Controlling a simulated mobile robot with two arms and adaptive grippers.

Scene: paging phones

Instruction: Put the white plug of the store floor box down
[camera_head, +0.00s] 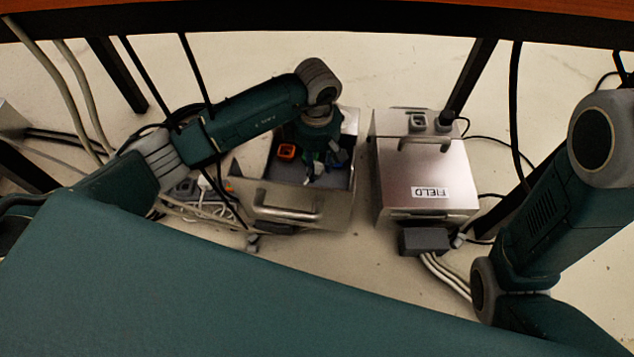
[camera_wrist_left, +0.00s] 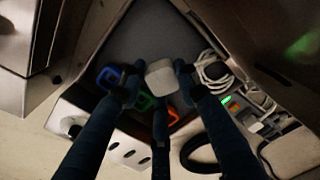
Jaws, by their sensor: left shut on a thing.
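The white plug (camera_wrist_left: 160,77) is a small pale block between the fingertips of my left gripper (camera_wrist_left: 157,84) in the left wrist view. The gripper is shut on it. In the head view my left gripper (camera_head: 318,168) reaches down into the open metal floor box (camera_head: 345,212) on the left, and its fingers hide most of the plug. An orange socket frame (camera_head: 287,152) shows in the box. Blue (camera_wrist_left: 110,77), green (camera_wrist_left: 145,101) and orange frames lie near the fingers in the wrist view. I cannot tell whether the plug touches the box floor. My right gripper is out of view.
A closed metal box marked FIELD (camera_head: 425,160) stands to the right. A power strip (camera_head: 183,190) with white cables (camera_wrist_left: 212,72) lies left of the open box. A dark connector block (camera_head: 424,241) with cables sits before the FIELD box. Table legs and hanging cables surround the boxes.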

